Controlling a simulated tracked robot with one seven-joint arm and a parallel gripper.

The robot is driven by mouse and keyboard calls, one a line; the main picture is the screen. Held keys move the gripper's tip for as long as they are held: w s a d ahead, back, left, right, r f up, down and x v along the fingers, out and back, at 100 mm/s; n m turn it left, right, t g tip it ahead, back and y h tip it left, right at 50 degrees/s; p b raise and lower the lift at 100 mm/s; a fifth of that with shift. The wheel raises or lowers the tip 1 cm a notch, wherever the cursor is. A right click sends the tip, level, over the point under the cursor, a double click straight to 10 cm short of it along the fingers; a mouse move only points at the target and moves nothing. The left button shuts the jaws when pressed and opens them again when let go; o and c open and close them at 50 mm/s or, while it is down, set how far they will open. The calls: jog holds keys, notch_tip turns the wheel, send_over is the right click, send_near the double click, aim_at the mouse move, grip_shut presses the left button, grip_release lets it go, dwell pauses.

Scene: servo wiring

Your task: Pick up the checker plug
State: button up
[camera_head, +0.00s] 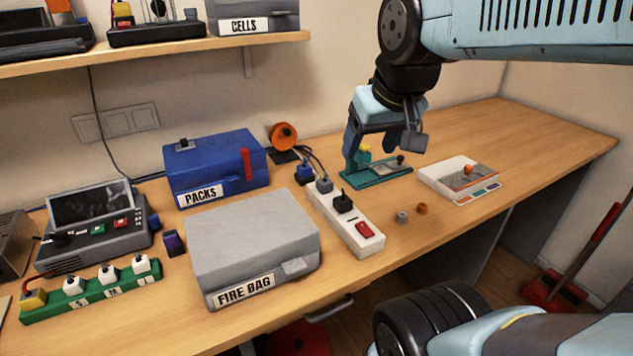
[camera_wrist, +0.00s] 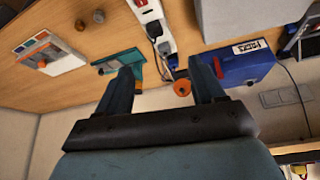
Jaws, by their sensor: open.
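My gripper (camera_head: 385,152) is open and empty, above the back of the bench by a teal stand (camera_head: 378,176). In the wrist view its two fingers (camera_wrist: 161,75) are spread apart, and the left one hides part of the teal stand (camera_wrist: 121,60). A small yellow piece (camera_head: 365,156) shows at the stand, partly behind the gripper. A white power strip (camera_head: 358,235) holds a black plug (camera_head: 342,202), a grey plug (camera_head: 325,185) and a red switch. A blue plug (camera_head: 304,174) is beside its far end. I cannot tell which piece is the checker plug.
A blue PACKS box (camera_head: 215,165) and a grey FIRE BAG box (camera_head: 250,235) stand left of the strip. An orange reel (camera_head: 284,135) is behind it. A white tray (camera_head: 435,181) lies right, with two small knobs (camera_head: 421,208) nearer. A green strip (camera_head: 92,293) holds several plugs.

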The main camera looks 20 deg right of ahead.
jog(key=w+f+n+g, duration=0.1)
jog(key=w+f+g, duration=0.15)
jog(key=w, duration=0.85)
jog(key=n+g, duration=0.1)
jog(key=g, duration=0.2)
send_over(326, 181)
notch_tip(326, 181, down, 6)
notch_tip(326, 181, down, 14)
jog(key=shift+r, duration=0.2)
jog(key=shift+c, duration=0.2)
jog(key=c, duration=1)
jog(key=shift+r, duration=0.1)
